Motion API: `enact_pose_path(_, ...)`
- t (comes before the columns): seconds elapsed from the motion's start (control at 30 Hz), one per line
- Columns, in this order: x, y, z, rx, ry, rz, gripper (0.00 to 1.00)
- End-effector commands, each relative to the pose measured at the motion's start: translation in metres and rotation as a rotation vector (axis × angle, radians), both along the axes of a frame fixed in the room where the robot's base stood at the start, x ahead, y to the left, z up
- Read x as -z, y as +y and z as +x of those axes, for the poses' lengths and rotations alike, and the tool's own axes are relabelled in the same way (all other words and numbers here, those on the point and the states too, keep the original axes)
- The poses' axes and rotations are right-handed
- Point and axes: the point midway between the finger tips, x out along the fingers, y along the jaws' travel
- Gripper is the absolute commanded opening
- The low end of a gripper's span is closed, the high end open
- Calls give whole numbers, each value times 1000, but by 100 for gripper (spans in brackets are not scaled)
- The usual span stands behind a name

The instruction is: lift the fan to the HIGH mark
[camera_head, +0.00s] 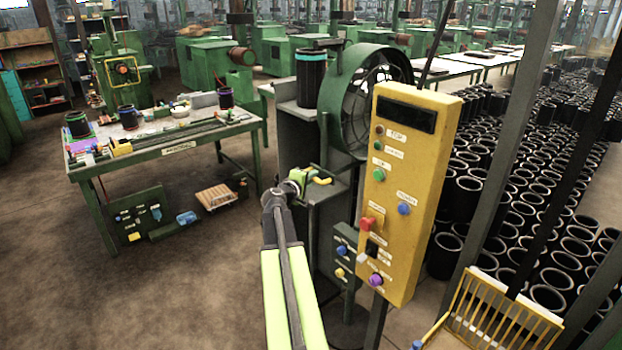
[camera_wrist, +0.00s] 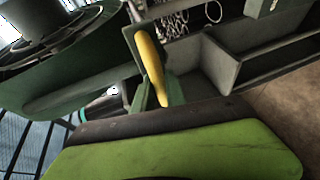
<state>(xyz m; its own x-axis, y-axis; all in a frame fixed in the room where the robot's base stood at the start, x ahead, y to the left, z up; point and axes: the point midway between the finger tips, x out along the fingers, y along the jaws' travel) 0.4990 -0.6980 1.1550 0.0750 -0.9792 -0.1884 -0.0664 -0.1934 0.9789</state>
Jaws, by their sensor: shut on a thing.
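The fan (camera_head: 337,98) has a round dark green housing with a grille and stands behind the yellow control panel in the head view. A dark green round housing, apparently the fan (camera_wrist: 80,88), fills the left of the wrist view. My gripper (camera_head: 308,177) is at a small shelf on the grey stand, below and left of the fan. A yellow handle (camera_head: 321,181) shows at its tip, and again in the wrist view (camera_wrist: 150,62). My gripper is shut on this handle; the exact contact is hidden. I cannot make out the HIGH mark.
The yellow control panel (camera_head: 409,180) with coloured buttons stands close to the right of my arm. A black sleeve (camera_head: 311,80) stands on the grey stand. A green workbench (camera_head: 165,152) is at the left. Many black sleeves (camera_head: 550,235) cover the right floor. Floor at the lower left is clear.

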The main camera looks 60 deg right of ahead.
Motion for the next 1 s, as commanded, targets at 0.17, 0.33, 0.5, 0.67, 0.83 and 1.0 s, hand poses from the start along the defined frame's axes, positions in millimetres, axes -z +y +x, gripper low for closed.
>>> enact_pose_path(0.17,-4,-2,3,-9,9,-12,0)
enact_pose_path(0.33,-4,-2,2,-9,9,-12,29)
enact_pose_path(0.5,-3,-2,1,-6,7,-10,38)
enact_pose_path(0.67,-3,-2,1,-5,7,-9,38)
enact_pose_path(0.83,-6,15,-1,-6,7,-8,38)
enact_pose_path(1.0,-15,58,-3,-8,6,-8,38)
